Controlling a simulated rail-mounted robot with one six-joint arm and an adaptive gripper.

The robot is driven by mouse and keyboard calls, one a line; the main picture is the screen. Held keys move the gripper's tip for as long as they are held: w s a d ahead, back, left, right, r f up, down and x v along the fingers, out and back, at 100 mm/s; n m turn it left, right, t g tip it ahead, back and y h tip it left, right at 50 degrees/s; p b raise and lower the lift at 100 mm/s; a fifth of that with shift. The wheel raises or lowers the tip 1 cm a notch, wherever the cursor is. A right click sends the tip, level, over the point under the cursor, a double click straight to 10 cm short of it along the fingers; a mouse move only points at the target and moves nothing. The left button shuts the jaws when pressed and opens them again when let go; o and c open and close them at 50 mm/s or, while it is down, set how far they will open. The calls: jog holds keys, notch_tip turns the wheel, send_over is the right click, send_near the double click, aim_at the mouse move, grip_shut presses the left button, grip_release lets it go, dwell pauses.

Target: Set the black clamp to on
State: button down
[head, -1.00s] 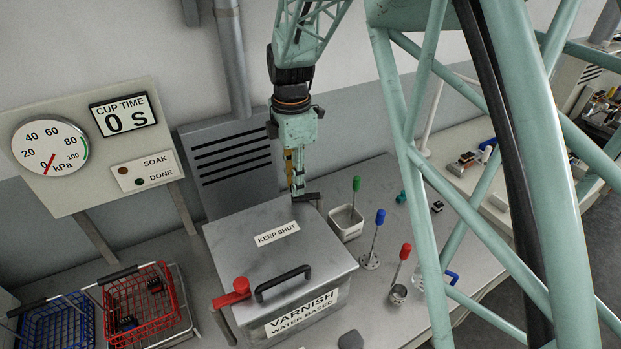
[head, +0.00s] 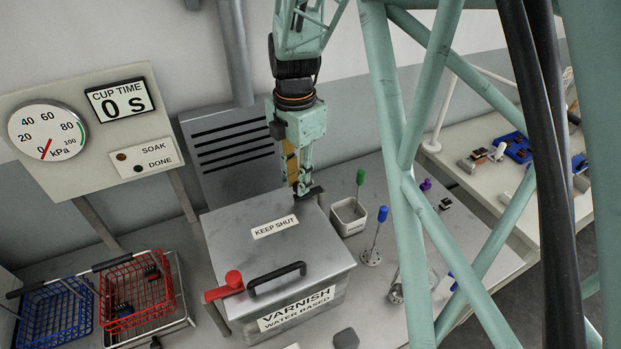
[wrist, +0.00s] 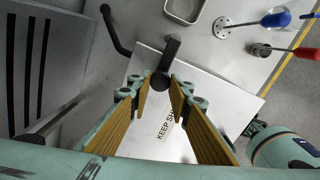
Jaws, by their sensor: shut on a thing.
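The black clamp (head: 314,192) is at the back right corner of the grey varnish tank's lid (head: 235,225). In the wrist view the black clamp (wrist: 172,47) shows as a dark bar with a round end between my fingers. My gripper (head: 302,188) is at the clamp in the head view. In the wrist view my gripper (wrist: 160,86) has its two yellow-padded fingers on either side of the round end, shut on it. The fingers partly hide the clamp in the head view. A red clamp (head: 224,287) sits at the lid's front left.
A black handle (head: 276,279) stands up from the lid. A small grey bin (head: 348,217) and a blue-topped tool (head: 377,235) stand to the right. Red (head: 137,304) and blue (head: 54,318) baskets are at the left. A gauge panel (head: 85,135) stands behind. My green truss crosses the right side.

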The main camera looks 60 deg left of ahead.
dwell(0.4)
jog(key=c, duration=2.4)
grip_release()
jog(key=shift+r, duration=0.2)
jog(key=shift+d+r, duration=0.1)
jog(key=shift+r, duration=3.5)
